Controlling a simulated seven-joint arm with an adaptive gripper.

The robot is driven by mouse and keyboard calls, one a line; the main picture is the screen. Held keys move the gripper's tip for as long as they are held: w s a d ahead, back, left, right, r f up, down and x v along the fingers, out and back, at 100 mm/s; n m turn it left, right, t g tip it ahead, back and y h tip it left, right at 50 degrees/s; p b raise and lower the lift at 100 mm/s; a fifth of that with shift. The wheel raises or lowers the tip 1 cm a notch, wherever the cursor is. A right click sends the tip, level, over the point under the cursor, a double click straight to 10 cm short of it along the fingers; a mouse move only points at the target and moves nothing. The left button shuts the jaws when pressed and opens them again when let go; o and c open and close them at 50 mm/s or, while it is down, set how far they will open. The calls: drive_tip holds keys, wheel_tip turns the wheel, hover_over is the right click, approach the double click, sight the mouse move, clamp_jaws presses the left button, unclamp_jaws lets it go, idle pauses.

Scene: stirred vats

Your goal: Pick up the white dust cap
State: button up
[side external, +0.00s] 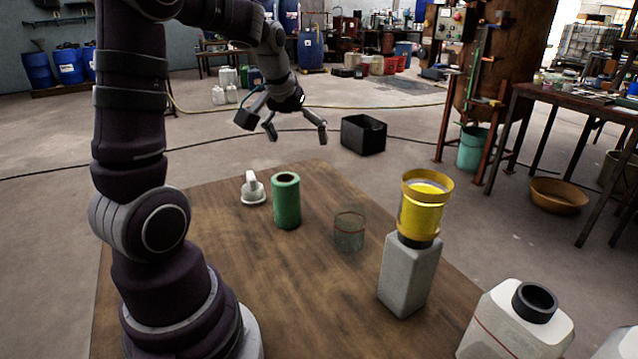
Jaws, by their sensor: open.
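The white dust cap (253,195), a low round piece with an upright tab on top, stands on the brown wooden table near its far left edge. A green cylinder (287,203) with a dark opening stands just to its right, apart from it. My gripper (297,137) is open and empty, its two fingers spread and pointing down. It hangs higher in the picture than the cap and to its right. The view does not show how far above the table it is. The cap is in plain sight.
A clear greenish glass (349,232) stands right of the cylinder. A yellow cup (425,205) sits on a grey bottle (408,276). A white canister (515,325) with a black neck is at front right. Bare table (290,290) lies at front centre. A black crate (363,135) is on the floor beyond.

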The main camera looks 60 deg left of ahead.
sight(252, 186)
drive_tip(key=s+a+f+n+g+y, duration=0.1)
drive_tip(key=s+a+f+n, duration=0.2)
drive_tip(key=a, duration=0.4)
drive_tip(key=s+a+f+n+g, duration=0.1)
drive_tip(key=s+a+f+n, duration=0.15)
drive_tip(key=a+f, duration=0.35)
drive_tip(key=shift+m, duration=0.45)
drive_tip(key=x, duration=0.9)
drive_tip(key=shift+s+a, duration=0.4)
drive_tip(key=c, duration=1.2)
